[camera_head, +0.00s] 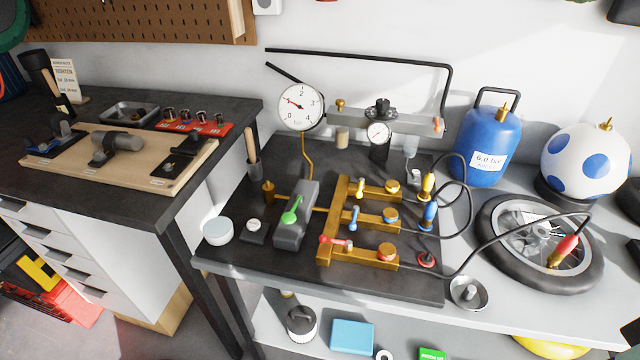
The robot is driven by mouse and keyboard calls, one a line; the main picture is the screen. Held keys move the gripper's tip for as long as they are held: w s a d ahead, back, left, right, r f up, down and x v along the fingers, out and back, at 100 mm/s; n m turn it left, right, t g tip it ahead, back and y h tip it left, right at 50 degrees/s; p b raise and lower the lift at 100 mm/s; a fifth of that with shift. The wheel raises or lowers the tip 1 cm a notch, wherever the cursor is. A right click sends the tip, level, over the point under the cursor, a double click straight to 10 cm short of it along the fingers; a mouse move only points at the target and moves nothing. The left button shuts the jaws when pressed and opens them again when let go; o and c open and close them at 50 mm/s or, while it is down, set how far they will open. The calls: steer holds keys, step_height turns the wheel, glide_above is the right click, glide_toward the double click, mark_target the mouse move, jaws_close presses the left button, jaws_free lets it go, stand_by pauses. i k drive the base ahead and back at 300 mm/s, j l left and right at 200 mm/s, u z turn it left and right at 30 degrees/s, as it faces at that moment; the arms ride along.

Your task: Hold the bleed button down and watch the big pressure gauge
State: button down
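The big pressure gauge (300,107) has a white dial marked in bar and stands at the back left of the dark mat. Its red needle points to the upper left, near the 1. A small round white button (254,225) sits on a dark block at the front left. I cannot tell which of the two is the bleed button. Nothing is touching either one. My gripper is not in view.
A brass manifold (340,220) with coloured levers stands mid-mat, beside a grey block with a green lever (291,212). Black hoses run right, towards a wheel (540,242). A blue tank (485,145) and spotted ball (585,160) stand behind. A white bowl (217,232) is front left.

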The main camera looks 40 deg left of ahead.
mark_target(253, 225)
steer(key=u, duration=1.55)
